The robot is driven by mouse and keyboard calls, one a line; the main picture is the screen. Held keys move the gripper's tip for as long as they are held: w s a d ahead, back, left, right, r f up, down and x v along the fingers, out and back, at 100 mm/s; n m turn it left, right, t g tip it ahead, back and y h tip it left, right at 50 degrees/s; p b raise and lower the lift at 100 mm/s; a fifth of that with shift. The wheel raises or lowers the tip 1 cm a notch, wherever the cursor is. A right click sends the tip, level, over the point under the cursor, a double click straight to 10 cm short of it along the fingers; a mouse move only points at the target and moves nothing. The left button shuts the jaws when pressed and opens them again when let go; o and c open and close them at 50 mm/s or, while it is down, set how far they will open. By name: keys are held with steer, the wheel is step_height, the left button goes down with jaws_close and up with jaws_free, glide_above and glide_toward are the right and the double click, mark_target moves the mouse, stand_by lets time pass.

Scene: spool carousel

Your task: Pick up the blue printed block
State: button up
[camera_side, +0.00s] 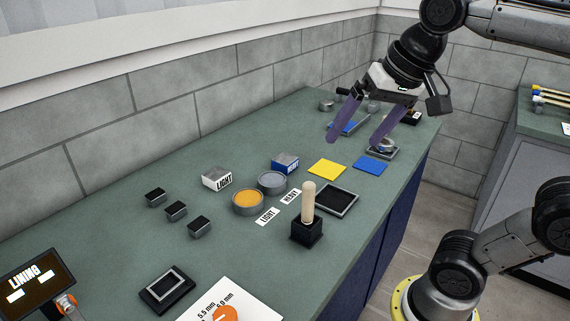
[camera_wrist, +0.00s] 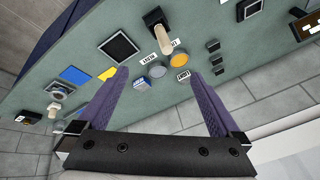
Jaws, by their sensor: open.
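In the wrist view the blue block (camera_wrist: 139,83) shows near the left fingertip, small and partly cut by the view angle. My gripper (camera_side: 357,140) is open and empty, with two purple fingers spread apart. In the side view it hangs over the counter's far right part, right of the block. The fingers also frame the wrist view (camera_wrist: 158,77).
An orange dish (camera_side: 248,201), a wooden-handled tool (camera_side: 308,205) and a black tray (camera_side: 337,200) stand nearby. Yellow (camera_side: 327,169) and blue (camera_side: 370,166) flat squares lie to the right. A tiled wall runs behind.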

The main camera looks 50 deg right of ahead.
steer(key=w+d+r+m+g, duration=0.1)
steer(key=w+r+m, duration=0.1)
steer(key=w, duration=0.3)
steer(key=w+d+r+m, duration=0.2)
steer(key=w+r, duration=0.1)
steer(key=w, duration=0.2)
steer(key=m+g, duration=0.4)
steer(key=m, duration=0.3)
glide_above(285, 158)
steer(key=f, duration=2.4)
steer(key=shift+a+f, duration=0.15)
steer(key=shift+a, duration=0.1)
steer(key=shift+d+f, duration=0.15)
steer(key=shift+f, duration=1.3)
steer(key=shift+d+f, duration=0.1)
steer(key=shift+f, duration=1.35)
steer(key=shift+c, duration=0.2)
steer(key=shift+r, duration=0.1)
jaws_close()
